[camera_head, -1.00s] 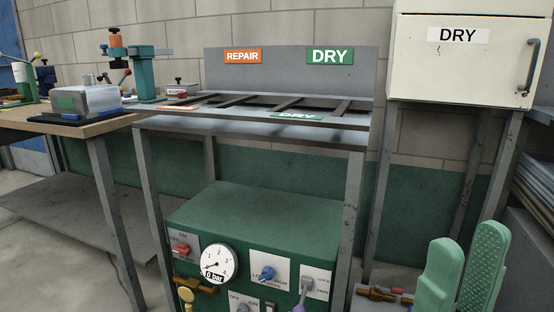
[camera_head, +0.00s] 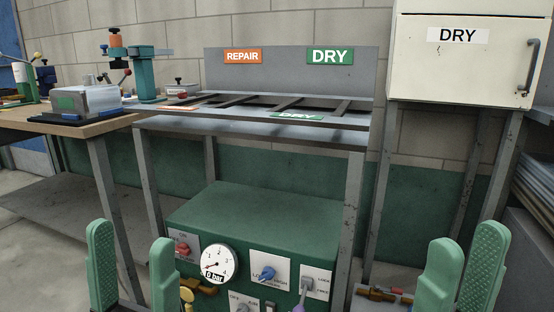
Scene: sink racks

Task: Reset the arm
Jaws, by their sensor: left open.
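My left gripper (camera_head: 131,274) shows at the bottom left as two green fingers held well apart, with nothing between them. It is in front of the table legs and left of the green control box. My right gripper (camera_head: 456,275) shows at the bottom right, also two green fingers with a gap between them and nothing visible in it. The lower parts of both grippers and both arms are out of view.
A green control box (camera_head: 255,213) with a gauge and knobs stands under a metal rack (camera_head: 250,128) with REPAIR and DRY signs. A white DRY cabinet (camera_head: 462,60) stands at right.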

